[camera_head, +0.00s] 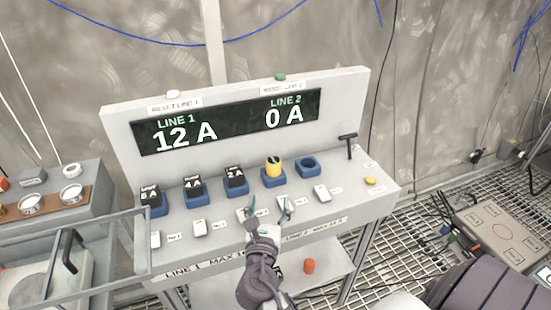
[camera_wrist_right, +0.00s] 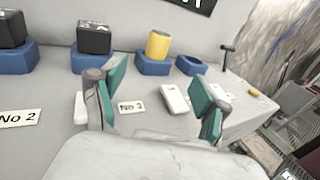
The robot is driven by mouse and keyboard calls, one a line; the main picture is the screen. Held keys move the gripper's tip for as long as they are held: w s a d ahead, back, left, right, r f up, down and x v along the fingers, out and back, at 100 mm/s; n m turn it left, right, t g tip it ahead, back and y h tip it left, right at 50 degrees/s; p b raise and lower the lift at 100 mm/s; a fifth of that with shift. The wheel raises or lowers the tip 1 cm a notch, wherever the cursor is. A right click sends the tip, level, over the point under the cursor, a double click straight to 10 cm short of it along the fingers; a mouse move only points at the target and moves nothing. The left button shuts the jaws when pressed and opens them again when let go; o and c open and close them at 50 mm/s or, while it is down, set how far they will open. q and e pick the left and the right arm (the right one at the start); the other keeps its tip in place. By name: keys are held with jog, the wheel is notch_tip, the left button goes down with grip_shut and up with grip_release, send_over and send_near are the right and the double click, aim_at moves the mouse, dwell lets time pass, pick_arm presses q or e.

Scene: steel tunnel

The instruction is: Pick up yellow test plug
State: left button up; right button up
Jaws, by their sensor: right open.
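The yellow test plug (camera_head: 273,165) stands upright in a blue socket (camera_head: 274,180) on the grey console, between a black 2 A plug and an empty blue socket. It also shows in the right wrist view, where the yellow test plug (camera_wrist_right: 158,43) sits ahead of the fingers. My right gripper (camera_head: 268,207) is open and empty, in front of the yellow plug and apart from it. In the wrist view its green-padded fingers (camera_wrist_right: 160,105) frame a white switch on the console. My left gripper is not in view.
Black plugs (camera_head: 235,176) stand in blue sockets to the left. An empty blue socket (camera_head: 308,166) and a black T-handle (camera_head: 348,141) are to the right. A display (camera_head: 230,122) rises behind. White switches (camera_head: 322,193) line the front. An orange-red object (camera_head: 309,266) lies below.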

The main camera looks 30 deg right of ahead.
aim_at(273, 168)
jog(key=shift+x, duration=1.15)
jog(key=x, duration=0.2)
jog(key=p+x, duration=0.1)
jog(key=x, duration=0.1)
jog(key=shift+r, duration=0.3)
jog(key=shift+f+x, duration=0.2)
jog(key=shift+x, duration=0.95)
jog(key=shift+w+d, duration=0.15)
jog(key=x, duration=0.4)
jog(key=shift+w+r+p, duration=0.15)
jog(key=shift+w+p, duration=0.05)
jog(key=shift+p, duration=0.2)
jog(key=shift+w+d, duration=0.3)
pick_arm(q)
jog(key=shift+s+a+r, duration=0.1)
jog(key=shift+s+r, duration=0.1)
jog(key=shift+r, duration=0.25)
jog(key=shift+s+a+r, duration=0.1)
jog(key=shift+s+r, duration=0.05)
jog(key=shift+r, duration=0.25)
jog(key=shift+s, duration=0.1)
pick_arm(e)
jog(key=shift+s+a, duration=0.1)
